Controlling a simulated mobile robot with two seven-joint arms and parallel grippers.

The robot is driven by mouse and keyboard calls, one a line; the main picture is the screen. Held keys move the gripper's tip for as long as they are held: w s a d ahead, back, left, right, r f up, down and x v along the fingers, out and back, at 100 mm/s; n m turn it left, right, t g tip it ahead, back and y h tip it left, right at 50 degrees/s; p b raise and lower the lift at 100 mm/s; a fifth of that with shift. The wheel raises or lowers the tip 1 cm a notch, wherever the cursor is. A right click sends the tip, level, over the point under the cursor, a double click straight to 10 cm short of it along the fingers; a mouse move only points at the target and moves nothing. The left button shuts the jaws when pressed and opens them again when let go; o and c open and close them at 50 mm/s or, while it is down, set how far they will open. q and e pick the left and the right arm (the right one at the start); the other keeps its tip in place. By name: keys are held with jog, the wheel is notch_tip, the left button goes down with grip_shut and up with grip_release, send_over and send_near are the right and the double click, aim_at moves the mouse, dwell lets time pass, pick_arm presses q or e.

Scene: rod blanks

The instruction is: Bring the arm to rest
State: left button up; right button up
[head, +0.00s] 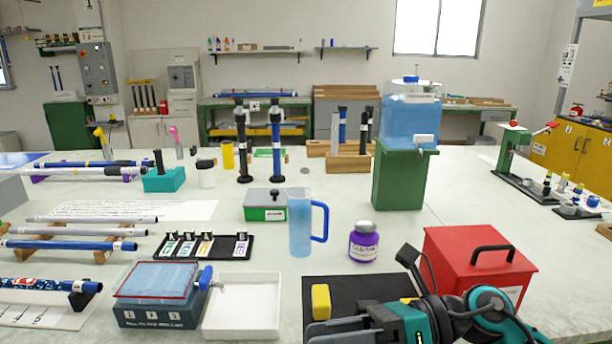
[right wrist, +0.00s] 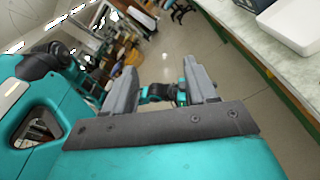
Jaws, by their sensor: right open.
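My right arm (head: 455,318), teal and black, comes in at the bottom right of the head view, in front of the red box. Its grey gripper parts are low in that view, over or in front of the near table edge, and cut off by the frame. In the right wrist view my right gripper (right wrist: 160,68) is open, with its two grey fingers apart and nothing between them. Beyond the fingers are the floor and some teal and black parts. My left gripper is in neither view.
A red box (head: 474,265) stands close behind the right arm. A black mat (head: 352,290) with a yellow block (head: 320,302), a purple jar (head: 364,241), a blue jug (head: 300,225) and a white tray (head: 242,306) are nearby. The table's right side (head: 480,215) has clear room.

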jog(key=w+d+f+m+t+h+p, duration=0.1)
jog(key=w+d+f+m+t+h, duration=0.3)
jog(key=m+t, duration=0.95)
jog(key=w+d+f+m+t+h, duration=0.2)
jog(key=d+f+m+t+h, duration=0.3)
jog(key=m, duration=1.5)
jog(key=s+d+f+m+g+h, duration=0.2)
jog(key=s+f+m, duration=0.3)
jog(key=f, duration=0.4)
jog(key=s+d+f+m+g+h+p, duration=0.1)
jog(key=s+d+f+m+g+h, duration=0.2)
jog(key=s+f+m, duration=0.3)
notch_tip(320, 180, down, 3)
jog(key=shift+s+d+f+g+h, duration=0.1)
jog(key=shift+s+d+g+h, duration=0.25)
jog(key=shift+s+g+h, duration=0.25)
jog(key=shift+m, duration=0.25)
